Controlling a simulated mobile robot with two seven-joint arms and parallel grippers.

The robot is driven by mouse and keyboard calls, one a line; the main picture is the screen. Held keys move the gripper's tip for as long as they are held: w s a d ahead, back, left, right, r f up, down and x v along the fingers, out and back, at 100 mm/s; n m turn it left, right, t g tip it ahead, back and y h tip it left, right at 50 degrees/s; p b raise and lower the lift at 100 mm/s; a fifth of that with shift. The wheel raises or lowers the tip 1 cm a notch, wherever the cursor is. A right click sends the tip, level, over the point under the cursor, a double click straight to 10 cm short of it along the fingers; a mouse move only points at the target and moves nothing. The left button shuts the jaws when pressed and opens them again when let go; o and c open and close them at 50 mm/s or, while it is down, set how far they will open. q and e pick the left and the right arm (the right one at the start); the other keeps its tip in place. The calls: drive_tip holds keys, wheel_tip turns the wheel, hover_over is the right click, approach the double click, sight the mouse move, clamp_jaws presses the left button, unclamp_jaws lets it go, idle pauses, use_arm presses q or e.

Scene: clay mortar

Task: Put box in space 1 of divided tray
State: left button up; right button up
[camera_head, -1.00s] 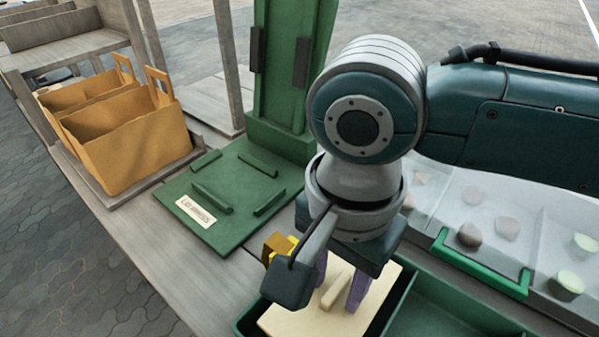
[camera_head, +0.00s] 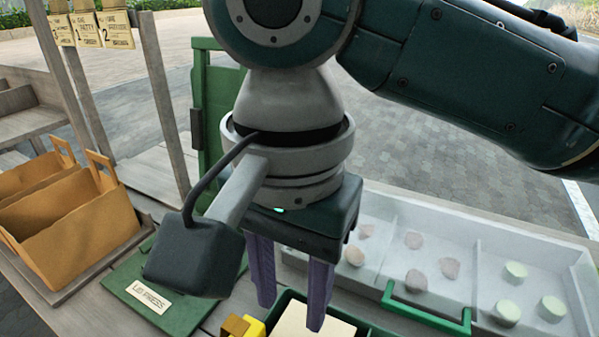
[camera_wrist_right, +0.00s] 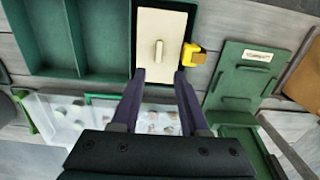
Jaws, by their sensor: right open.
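The cream box (camera_wrist_right: 151,22) has a bar handle on its lid. It sits in the end compartment of the green divided tray (camera_wrist_right: 73,42), beside two empty compartments. In the head view only part of the box (camera_head: 338,328) shows at the bottom edge, partly hidden by my fingers. My right gripper (camera_head: 291,312) points down above the box, open and empty. In the right wrist view its fingertips (camera_wrist_right: 160,76) are apart, with the handle beyond them and nothing between. The compartment's number cannot be read. My left gripper is not in view.
A clear divided bin (camera_head: 420,235) with several pale lumps stands at the right. A yellow object (camera_head: 243,326) lies beside the green tray. A labelled green plate (camera_head: 190,313) and tan carriers (camera_head: 75,215) are at the left. Signs (camera_head: 88,28) hang at the back left.

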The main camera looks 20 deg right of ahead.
drive_tip(key=s+a+f+n+t+y, duration=0.1)
drive_tip(key=s+a+f+n+y, duration=0.25)
drive_tip(key=s+n, duration=0.2)
drive_tip(key=s+d+n+t+h, duration=0.1)
drive_tip(key=s+d+n, duration=0.2)
drive_tip(key=d, duration=0.3)
drive_tip(key=s+d+f+n+t+h, duration=0.1)
drive_tip(key=s+d+n+h, duration=0.1)
drive_tip(key=d, duration=0.5)
drive_tip(key=shift+s+n+t, duration=0.3)
drive_tip(key=shift+s+n, duration=0.5)
drive_tip(key=shift+n, duration=0.05)
drive_tip(key=shift+d, duration=0.1)
